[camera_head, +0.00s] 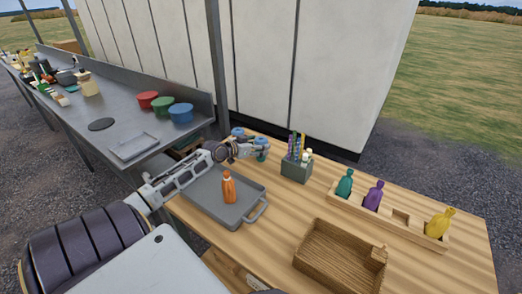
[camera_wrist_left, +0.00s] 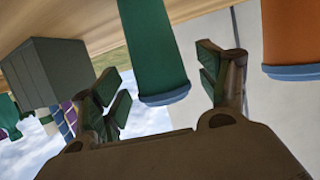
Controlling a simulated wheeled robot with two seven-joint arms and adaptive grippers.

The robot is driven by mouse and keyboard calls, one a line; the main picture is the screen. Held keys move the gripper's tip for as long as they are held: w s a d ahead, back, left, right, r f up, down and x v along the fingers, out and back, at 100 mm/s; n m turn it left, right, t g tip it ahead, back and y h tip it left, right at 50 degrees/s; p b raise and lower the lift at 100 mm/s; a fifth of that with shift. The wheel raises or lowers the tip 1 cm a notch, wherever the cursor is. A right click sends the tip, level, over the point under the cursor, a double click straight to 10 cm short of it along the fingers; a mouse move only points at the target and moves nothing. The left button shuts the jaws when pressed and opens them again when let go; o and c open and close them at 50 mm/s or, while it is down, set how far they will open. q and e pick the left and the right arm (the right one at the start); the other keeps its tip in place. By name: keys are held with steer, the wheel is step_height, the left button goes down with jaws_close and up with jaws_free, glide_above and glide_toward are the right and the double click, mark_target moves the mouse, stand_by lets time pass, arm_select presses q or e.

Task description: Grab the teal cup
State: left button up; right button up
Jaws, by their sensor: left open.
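The teal cup (camera_head: 262,157) is a dark green-teal cylinder with a blue end, upright on the wooden table behind the grey tray. My left gripper (camera_head: 256,149) is at it and partly covers it. In the left wrist view, which is upside down, the teal cup (camera_wrist_left: 152,45) stands between the two spread fingers of my left gripper (camera_wrist_left: 163,78). My right gripper is not in view.
An orange cup (camera_wrist_left: 293,35) with a blue end stands close beside my left gripper. A grey pen holder (camera_head: 296,171) is just right of it. An orange bottle (camera_head: 228,187) stands on the grey tray (camera_head: 205,190). A wooden box (camera_head: 325,262) and a bottle rack (camera_head: 400,231) are to the right.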

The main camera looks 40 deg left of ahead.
arm_select(q)
steer(key=shift+w+f, duration=0.2)
steer(key=shift+w, duration=0.45)
steer(key=shift+w+d+f, duration=0.1)
steer(key=shift+w+f, duration=0.05)
steer(key=shift+w, duration=0.2)
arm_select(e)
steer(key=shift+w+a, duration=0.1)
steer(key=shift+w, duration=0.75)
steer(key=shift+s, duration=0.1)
